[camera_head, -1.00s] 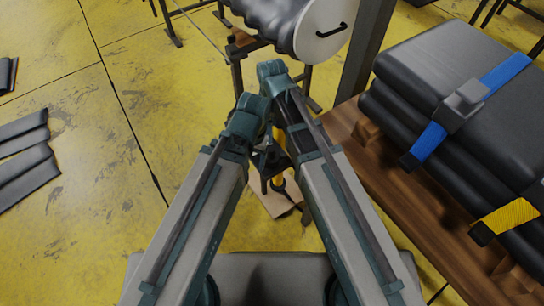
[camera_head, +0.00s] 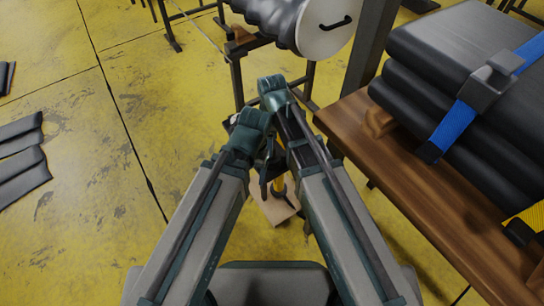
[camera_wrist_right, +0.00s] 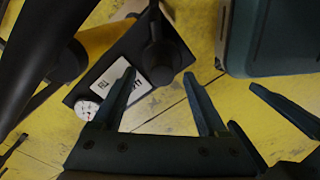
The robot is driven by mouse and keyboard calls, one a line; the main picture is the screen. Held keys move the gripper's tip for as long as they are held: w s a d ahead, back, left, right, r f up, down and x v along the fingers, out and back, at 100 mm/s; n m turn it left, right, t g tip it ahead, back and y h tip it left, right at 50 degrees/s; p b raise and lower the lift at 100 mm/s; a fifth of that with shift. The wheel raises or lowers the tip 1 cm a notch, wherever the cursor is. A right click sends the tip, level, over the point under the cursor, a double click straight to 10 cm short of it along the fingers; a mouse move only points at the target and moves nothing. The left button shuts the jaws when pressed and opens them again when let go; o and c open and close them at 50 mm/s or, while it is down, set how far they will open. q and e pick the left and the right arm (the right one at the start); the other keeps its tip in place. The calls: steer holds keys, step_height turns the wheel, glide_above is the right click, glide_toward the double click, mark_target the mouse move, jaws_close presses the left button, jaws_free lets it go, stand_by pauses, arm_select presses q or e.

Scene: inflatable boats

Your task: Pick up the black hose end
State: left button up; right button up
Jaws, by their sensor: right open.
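A pump with a yellow body (camera_wrist_right: 105,35) and a dark base plate (camera_wrist_right: 170,50) shows in the right wrist view, with a white label and a small round gauge. A thick black tube-like part (camera_wrist_right: 30,50) crosses the upper left; I cannot tell whether it is the hose or where its end is. My right gripper (camera_wrist_right: 160,76) is open, its two fingers apart over the plate's near edge and label, with nothing seen between them. In the head view both forearms meet at the centre and largely hide the yellow pump (camera_head: 279,184). My left gripper's jaws are not clear.
A wooden bench (camera_head: 400,180) on the right carries stacked black folded boats (camera_head: 450,110) with a blue strap. A rolled dark bundle with a white end disc (camera_head: 326,28) lies on a stand at the top. Flat black pieces (camera_head: 20,160) lie left on the open yellow floor.

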mark_target(275, 155)
step_height(275, 155, down, 4)
steer(key=b, duration=0.3)
steer(key=shift+s+f+b, duration=0.1)
steer(key=shift+f+b, duration=0.15)
steer(key=shift+b, duration=0.15)
steer(key=shift+r, duration=0.1)
jaws_close()
